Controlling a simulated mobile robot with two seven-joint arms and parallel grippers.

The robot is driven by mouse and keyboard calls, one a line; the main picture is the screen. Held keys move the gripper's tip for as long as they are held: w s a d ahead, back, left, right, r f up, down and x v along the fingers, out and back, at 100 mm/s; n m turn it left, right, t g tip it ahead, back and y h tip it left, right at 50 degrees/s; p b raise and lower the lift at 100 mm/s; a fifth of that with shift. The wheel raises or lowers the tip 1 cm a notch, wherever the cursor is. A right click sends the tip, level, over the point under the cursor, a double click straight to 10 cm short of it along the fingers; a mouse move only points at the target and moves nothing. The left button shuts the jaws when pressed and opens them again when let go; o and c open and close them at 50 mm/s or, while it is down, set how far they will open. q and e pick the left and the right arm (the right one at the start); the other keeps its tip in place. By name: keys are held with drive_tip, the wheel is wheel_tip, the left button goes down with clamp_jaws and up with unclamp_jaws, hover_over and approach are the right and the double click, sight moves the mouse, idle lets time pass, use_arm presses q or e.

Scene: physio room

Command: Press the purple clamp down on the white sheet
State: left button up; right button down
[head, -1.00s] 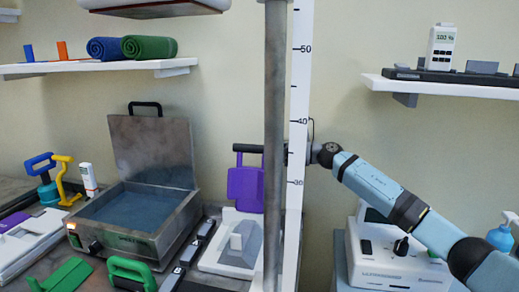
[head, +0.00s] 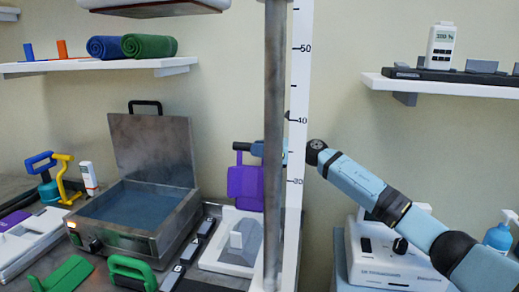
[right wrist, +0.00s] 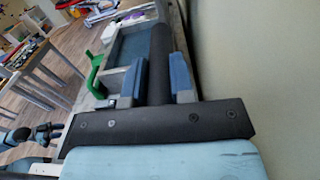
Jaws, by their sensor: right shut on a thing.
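The purple clamp (head: 245,187) stands raised, its flat plate upright above a white base (head: 222,262) on the bench. Its dark handle (head: 241,146) sticks out at the top. My right gripper (head: 262,148) is shut on this handle and is partly hidden behind the grey pole. In the right wrist view the dark handle (right wrist: 160,60) runs between the two blue finger pads. A pale piece (head: 236,240) shows on the base below the clamp; I cannot tell whether it is the white sheet.
The grey pole (head: 274,190) and a white ruler strip (head: 297,90) stand in front of the gripper. A steel water bath (head: 140,215) with its lid up is to the left. A white device (head: 385,265) stands below my right arm.

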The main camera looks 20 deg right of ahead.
use_arm(q)
drive_tip(key=shift+f, duration=0.1)
use_arm(e)
drive_tip(key=shift+s+a+n+b, duration=0.3)
drive_tip(key=shift+s+b, duration=0.05)
drive_tip(key=shift+s, duration=0.05)
use_arm(q)
drive_tip(key=shift+w+d+f+t+b, duration=0.25)
drive_tip(key=shift+d+f+t+b, duration=0.2)
drive_tip(key=shift+b, duration=2.1)
use_arm(e)
drive_tip(key=s+a+f+n, duration=0.1)
drive_tip(key=s+a+n, duration=0.5)
drive_tip(key=s, duration=0.2)
drive_tip(key=shift+f+n, duration=0.15)
drive_tip(key=shift+n, duration=0.15)
use_arm(q)
drive_tip(key=shift+f, duration=0.1)
use_arm(e)
drive_tip(key=shift+s, duration=0.1)
drive_tip(key=c, duration=1.1)
unclamp_jaws()
drive_tip(key=shift+o, duration=0.2)
